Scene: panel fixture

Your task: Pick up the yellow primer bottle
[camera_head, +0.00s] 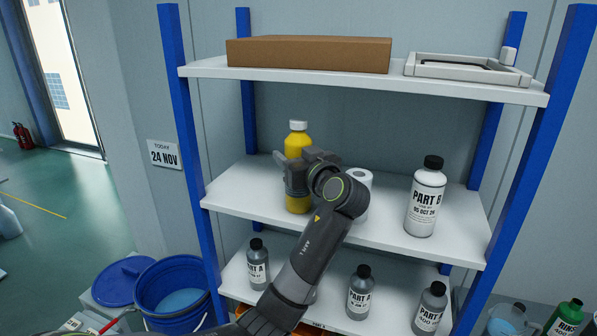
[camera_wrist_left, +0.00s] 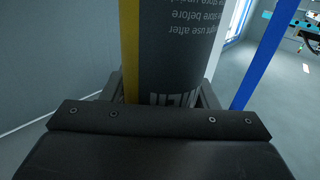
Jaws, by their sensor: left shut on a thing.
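The yellow primer bottle (camera_head: 297,145) with a white cap is upright at the middle shelf (camera_head: 250,186) in the head view. My left gripper (camera_head: 297,178) is shut on its body, and the gripper and wrist hide part of it. In the left wrist view the bottle (camera_wrist_left: 180,50) stands between the fingers, showing a dark label with upside-down text and a yellow strip. I cannot tell whether its base touches the shelf. My right gripper is not in view.
A white roll (camera_head: 363,180) stands just right of my wrist. A PART B bottle (camera_head: 425,200) is farther right. Several PART A bottles (camera_head: 360,293) are on the lower shelf. A cardboard box (camera_head: 308,54) and a tray (camera_head: 465,70) lie above. Blue posts (camera_head: 190,150) bound the rack.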

